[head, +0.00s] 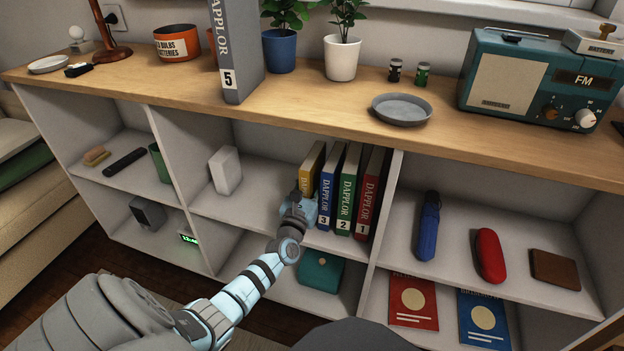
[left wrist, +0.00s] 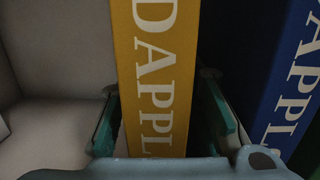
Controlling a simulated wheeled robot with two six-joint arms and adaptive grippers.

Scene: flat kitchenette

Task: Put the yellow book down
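The yellow book (head: 311,171) stands upright in the middle upper shelf compartment, left of the blue volume 3. Its lower part is hidden behind my left gripper in the head view. My left gripper (head: 302,205) is in front of the book's spine. In the left wrist view, the yellow spine (left wrist: 155,70) lies between the two fingers of the left gripper (left wrist: 160,110). One finger is on each side, with narrow gaps showing beside the spine, so it looks open around the book. My right gripper is not in view.
Blue (head: 329,183), green (head: 347,188) and red (head: 370,191) volumes stand close to the right. A white box (head: 225,170) stands farther left, with free shelf between. The grey volume 5 (head: 236,60) stands on the wooden top. A teal item (head: 321,272) lies below.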

